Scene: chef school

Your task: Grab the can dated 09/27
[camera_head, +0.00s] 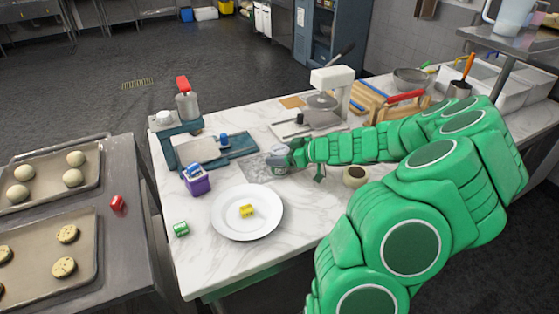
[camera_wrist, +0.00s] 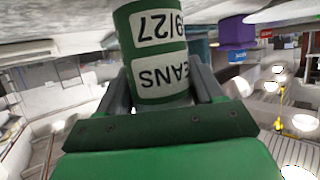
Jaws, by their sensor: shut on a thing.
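A green can (camera_wrist: 155,50) with white label bands fills the top middle of the wrist view. Its print is upside down and reads "9/27", cut at the edge, and "EANS". My gripper (camera_wrist: 158,88) is shut on this can, with one dark finger on each side. In the head view my gripper (camera_head: 281,160) is over the white marble counter, behind the plate; the can is small and hard to make out there. Another green can (camera_head: 181,228) lies at the counter's front left. A yellow can (camera_head: 247,211) lies on the plate, and a red can (camera_head: 117,203) on the left table.
The white plate (camera_head: 228,229) is at the counter's front. A purple container (camera_head: 197,183) with a blue item stands left of my gripper. A small round bowl (camera_head: 355,176) is right of it. A slicer (camera_head: 187,108), a scale-like machine (camera_head: 333,78) and cutting boards (camera_head: 372,97) stand behind.

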